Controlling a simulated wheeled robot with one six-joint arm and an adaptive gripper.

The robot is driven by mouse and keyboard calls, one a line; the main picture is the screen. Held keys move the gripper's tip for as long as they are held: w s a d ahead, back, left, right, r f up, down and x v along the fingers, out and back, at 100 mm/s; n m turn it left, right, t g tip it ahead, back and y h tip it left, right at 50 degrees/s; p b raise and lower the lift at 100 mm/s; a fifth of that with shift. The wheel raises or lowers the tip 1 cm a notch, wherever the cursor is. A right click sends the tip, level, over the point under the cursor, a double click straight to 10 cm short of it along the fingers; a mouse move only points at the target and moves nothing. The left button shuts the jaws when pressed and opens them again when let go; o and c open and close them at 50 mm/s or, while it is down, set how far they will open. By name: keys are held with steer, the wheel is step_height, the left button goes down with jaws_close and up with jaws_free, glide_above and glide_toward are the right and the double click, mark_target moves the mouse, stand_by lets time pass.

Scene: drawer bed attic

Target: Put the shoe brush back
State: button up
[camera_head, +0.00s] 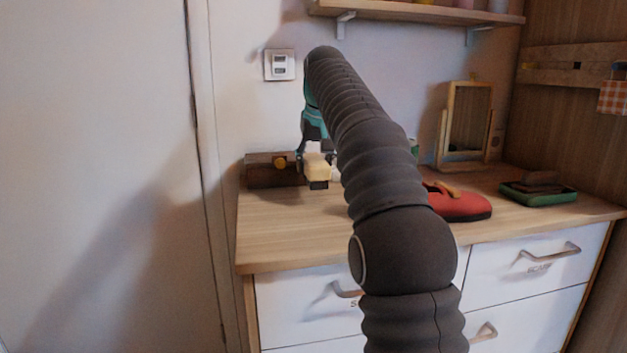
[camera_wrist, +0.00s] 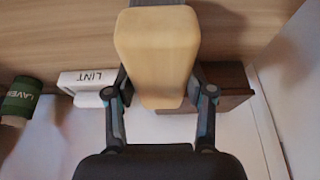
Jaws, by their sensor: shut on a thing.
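My gripper (camera_head: 313,150) is shut on a pale wooden block with a dark grey face, which looks like the shoe brush (camera_head: 318,170). The brush is over the back left of the wooden dresser top (camera_head: 290,231). In the wrist view, the brush (camera_wrist: 156,48) sits between the two fingers of my gripper (camera_wrist: 158,86), with its grey part at the top edge. A dark brown wooden box (camera_head: 262,172) with a round yellowish knob stands just left of the brush. Whether the brush touches the dresser top is unclear.
A red shoe (camera_head: 462,206) stands right of my arm. A green tray (camera_head: 548,198) holds dark brown items. A framed mirror (camera_head: 468,125) stands behind. A white LINT box (camera_wrist: 88,80) and a green-labelled jar (camera_wrist: 20,98) show in the wrist view. A shelf (camera_head: 425,12) hangs above.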

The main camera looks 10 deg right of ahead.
mark_target(314, 180)
steer(key=shift+f+b, duration=0.7)
steer(key=shift+f, duration=1.3)
steer(key=shift+f, duration=0.1)
steer(key=o, duration=1)
steer(key=p+v, duration=0.1)
steer(key=v, duration=1)
steer(key=shift+s+r, duration=0.2)
steer(key=shift+r, duration=0.35)
